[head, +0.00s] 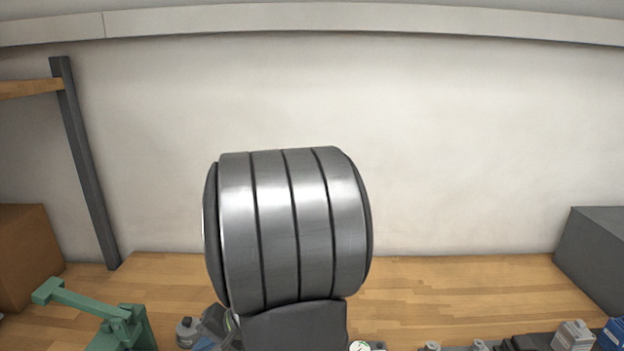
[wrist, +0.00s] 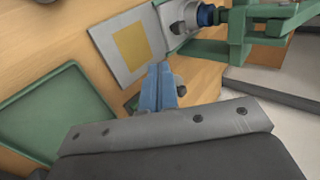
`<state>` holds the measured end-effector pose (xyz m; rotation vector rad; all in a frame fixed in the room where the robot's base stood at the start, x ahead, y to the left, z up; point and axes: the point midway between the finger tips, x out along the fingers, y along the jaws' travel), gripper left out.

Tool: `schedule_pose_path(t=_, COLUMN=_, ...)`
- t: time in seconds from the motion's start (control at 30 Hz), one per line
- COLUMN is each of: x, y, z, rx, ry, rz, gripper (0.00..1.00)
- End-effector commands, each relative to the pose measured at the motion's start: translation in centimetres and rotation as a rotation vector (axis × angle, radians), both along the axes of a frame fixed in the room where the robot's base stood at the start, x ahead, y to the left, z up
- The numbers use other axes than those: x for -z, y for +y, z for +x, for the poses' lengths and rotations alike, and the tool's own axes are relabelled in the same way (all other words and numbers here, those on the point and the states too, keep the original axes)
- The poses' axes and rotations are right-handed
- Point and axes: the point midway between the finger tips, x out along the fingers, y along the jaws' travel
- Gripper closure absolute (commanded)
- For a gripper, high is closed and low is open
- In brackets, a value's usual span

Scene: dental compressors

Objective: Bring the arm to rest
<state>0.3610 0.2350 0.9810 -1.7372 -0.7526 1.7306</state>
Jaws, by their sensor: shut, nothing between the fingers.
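In the wrist view, my gripper (wrist: 158,72) is shut, its two blue fingers together with nothing between them. It points toward a pale square plate (wrist: 113,22) with a yellow patch, and I cannot tell how far apart they are. In the head view, a thick grey joint of my arm stands upright in the middle and hides much of the bench behind it. I cannot make out the fingertips in the head view.
A green press-like frame (head: 125,325) stands at the front left of the wooden bench (head: 470,290). A green tray (wrist: 60,115) lies left of the gripper. A brown box (head: 25,255) and a dark grey box (head: 595,250) flank the bench. Small parts line the front right.

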Motion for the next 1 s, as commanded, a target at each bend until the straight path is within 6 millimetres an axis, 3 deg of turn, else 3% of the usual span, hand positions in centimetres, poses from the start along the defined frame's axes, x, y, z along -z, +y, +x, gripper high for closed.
schedule_pose_path(t=0.53, x=6.3, y=6.8, z=-0.2, rx=-0.004, ry=0.003, rz=-0.003, gripper=1.00)
schedule_pose_path(t=0.8, x=6.1, y=9.5, z=-0.1, rx=-0.005, ry=0.001, rz=-0.001, gripper=1.00)
schedule_pose_path(t=1.0, x=6.1, y=9.9, z=0.0, rx=-0.004, ry=0.001, rz=0.000, gripper=1.00)
